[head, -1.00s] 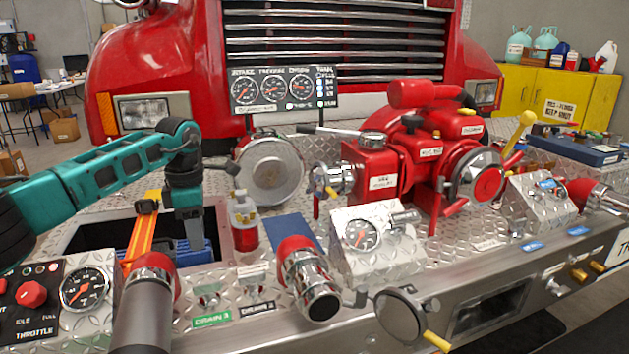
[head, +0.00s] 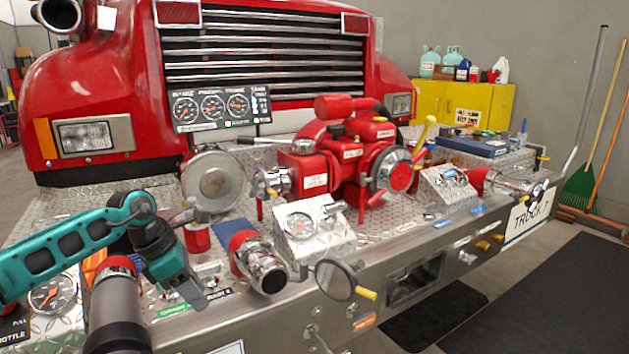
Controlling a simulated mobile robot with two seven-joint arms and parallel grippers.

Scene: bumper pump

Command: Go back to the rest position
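My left arm (head: 62,250) is teal and dark grey and comes in from the left. Its gripper (head: 197,298) points down over the front left of the diamond-plate bumper, to the right of a capped grey hose fitting (head: 117,310). I see nothing held in it, but its fingers are seen edge-on and I cannot tell whether they are open or shut. It partly hides the green label and the bumper well behind it. My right gripper is not in view.
The red pump (head: 345,160) stands on the bumper (head: 420,235). Near my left gripper are a red-collared chrome outlet (head: 263,268), a gauge box (head: 312,228) and a round mirror-like disc (head: 336,280). Dark mats (head: 530,300) lie on the floor at right.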

